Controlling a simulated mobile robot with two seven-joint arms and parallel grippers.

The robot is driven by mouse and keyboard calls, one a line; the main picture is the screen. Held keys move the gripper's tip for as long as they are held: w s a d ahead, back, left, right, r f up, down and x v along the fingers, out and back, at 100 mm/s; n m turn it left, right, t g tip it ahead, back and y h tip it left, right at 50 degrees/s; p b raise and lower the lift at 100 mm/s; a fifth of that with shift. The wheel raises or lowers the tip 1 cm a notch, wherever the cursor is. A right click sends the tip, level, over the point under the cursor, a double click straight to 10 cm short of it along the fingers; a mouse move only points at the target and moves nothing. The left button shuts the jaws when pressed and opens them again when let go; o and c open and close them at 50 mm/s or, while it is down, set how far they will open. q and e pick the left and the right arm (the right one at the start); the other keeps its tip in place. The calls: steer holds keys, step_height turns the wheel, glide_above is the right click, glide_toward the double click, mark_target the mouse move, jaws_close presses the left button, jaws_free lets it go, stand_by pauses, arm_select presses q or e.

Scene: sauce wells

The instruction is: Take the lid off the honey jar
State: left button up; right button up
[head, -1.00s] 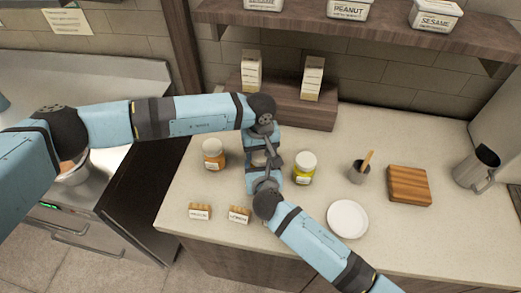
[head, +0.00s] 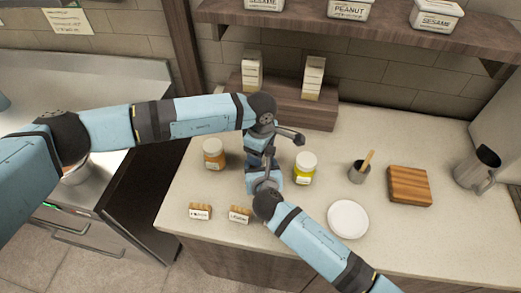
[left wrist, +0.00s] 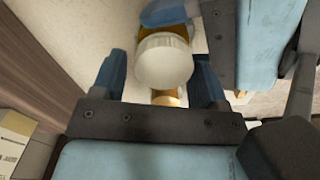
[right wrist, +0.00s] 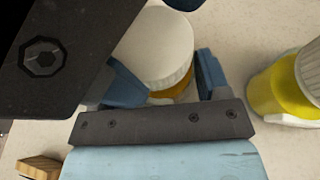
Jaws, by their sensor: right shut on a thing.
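The honey jar (right wrist: 176,92) has an amber body and a round white lid (right wrist: 153,42). In the right wrist view the lid is on top, and my right gripper (right wrist: 160,64) is shut on the jar's body. In the left wrist view the lid (left wrist: 164,60) shows between the fingers of my left gripper (left wrist: 162,68). Those fingers are apart, with visible gaps beside the lid, so the left gripper looks open. In the head view the two grippers meet over the counter and hide most of the jar. Whether the lid is loose cannot be told.
An orange jar (head: 213,154) stands to the left of the grippers and a yellow jar (head: 304,170) close to the right. A white plate (head: 348,219), a cup (head: 359,173) and a wooden board (head: 409,186) lie farther right. Two label holders (head: 240,215) stand in front.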

arm_select(q)
steer(key=o, duration=0.3)
steer(key=shift+d+r, duration=0.1)
steer(key=shift+d, duration=0.05)
arm_select(e)
steer(key=shift+s+a, duration=0.1)
steer(key=shift+a, duration=0.15)
steer(key=shift+d, duration=0.1)
arm_select(q)
step_height(320, 180, up, 4)
steer(key=shift+r, duration=0.25)
arm_select(e)
steer(key=shift+d+f, duration=0.25)
arm_select(q)
steer(key=shift+s+r, duration=0.1)
steer(key=shift+s, duration=0.05)
arm_select(e)
steer(key=shift+r, duration=0.1)
steer(key=o, duration=1.4)
steer(key=shift+c, duration=0.2)
arm_select(q)
steer(key=shift+a+f, duration=0.2)
arm_select(e)
steer(key=o, duration=0.4)
steer(key=shift+o, duration=0.2)
steer(key=shift+r, duration=0.1)
steer(key=shift+r, duration=0.1)
